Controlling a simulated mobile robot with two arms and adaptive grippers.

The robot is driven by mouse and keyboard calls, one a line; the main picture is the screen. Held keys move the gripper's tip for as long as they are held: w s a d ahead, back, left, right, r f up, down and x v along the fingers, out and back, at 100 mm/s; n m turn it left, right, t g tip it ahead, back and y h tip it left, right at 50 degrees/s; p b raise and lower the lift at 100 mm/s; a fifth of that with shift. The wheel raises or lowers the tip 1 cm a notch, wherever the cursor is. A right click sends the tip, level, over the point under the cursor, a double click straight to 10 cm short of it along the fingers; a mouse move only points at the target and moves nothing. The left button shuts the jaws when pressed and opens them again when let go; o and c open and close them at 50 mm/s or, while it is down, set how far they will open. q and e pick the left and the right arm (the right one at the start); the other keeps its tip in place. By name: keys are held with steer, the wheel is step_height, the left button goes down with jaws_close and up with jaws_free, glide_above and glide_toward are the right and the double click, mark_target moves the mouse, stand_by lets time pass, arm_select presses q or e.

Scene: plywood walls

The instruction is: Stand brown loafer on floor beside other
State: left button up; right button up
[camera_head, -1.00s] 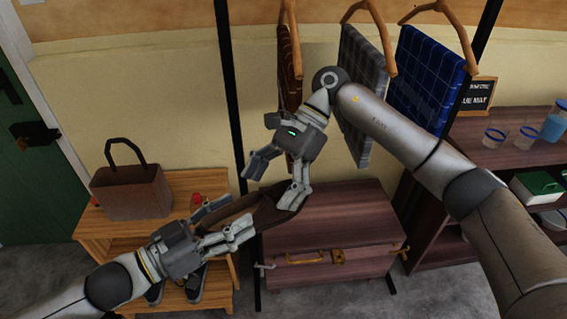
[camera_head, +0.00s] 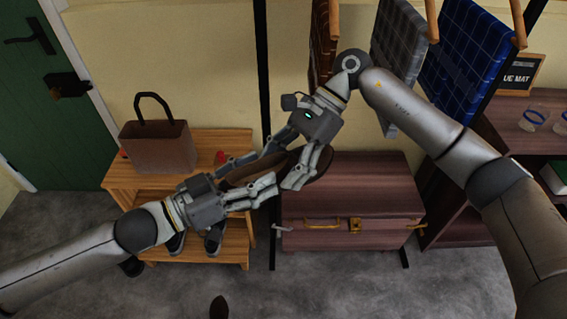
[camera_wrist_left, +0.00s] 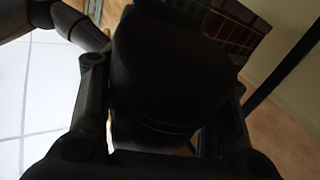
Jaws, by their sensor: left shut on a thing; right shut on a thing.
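The brown loafer (camera_head: 268,164) is held in the air, sole side unclear, in front of the chest and shelf. My left gripper (camera_head: 258,174) is shut on its left part. My right gripper (camera_head: 280,168) reaches down from above and is shut on its right part. The fingers of both hide much of the shoe. In the left wrist view a large dark shape, apparently the loafer (camera_wrist_left: 165,85), fills the space between the fingers. A small dark brown rounded shape, likely the other loafer's end (camera_head: 219,307), lies on the floor at the bottom edge, mostly cut off.
A wooden shelf bench (camera_head: 120,185) with a brown bag (camera_head: 157,147) and dark shoes on its lower level stands at left. A reddish wooden chest (camera_head: 350,205) is behind the grippers. Hanging cloths (camera_head: 463,60) are above it. Grey floor (camera_head: 330,285) in front is clear.

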arm_select(q)
steer(key=o, duration=1.2)
steer(key=shift+o, duration=0.2)
